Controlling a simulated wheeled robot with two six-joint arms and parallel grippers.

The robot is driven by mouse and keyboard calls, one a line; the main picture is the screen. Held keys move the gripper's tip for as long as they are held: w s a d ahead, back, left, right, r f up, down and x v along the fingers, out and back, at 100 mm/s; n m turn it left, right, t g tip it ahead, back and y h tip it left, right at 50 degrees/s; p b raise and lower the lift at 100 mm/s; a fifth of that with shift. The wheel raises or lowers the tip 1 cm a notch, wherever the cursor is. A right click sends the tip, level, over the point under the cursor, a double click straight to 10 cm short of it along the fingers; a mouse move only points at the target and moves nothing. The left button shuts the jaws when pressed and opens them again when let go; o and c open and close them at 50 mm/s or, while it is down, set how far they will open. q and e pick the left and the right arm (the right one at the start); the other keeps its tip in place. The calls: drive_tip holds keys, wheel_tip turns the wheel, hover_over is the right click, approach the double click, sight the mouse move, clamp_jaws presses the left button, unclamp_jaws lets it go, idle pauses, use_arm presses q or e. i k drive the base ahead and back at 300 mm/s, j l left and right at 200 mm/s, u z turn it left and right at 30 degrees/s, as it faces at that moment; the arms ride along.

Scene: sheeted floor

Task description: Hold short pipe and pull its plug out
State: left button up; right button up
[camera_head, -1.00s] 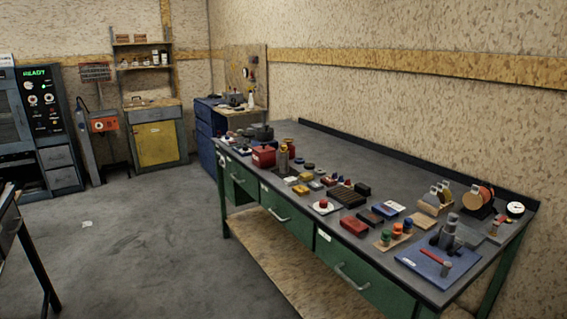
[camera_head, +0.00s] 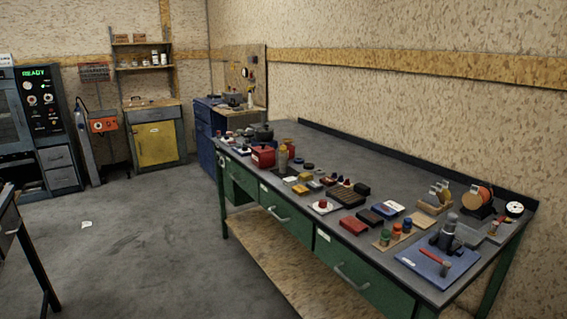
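Neither of my grippers is in view. A grey upright pipe-like piece (camera_head: 449,228) stands on a blue mat (camera_head: 421,262) at the near right end of the long workbench. It may be the short pipe, but it is too small to tell, and I cannot make out a plug in it. A red-handled tool (camera_head: 435,257) lies on the same mat in front of it.
Open grey floor (camera_head: 150,240) lies left of the bench. A yellow-doored cabinet (camera_head: 157,146) stands beyond.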

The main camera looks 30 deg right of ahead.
sight(282, 148)
drive_tip(key=i+z, duration=0.25)
drive_tip(key=i, duration=0.75)
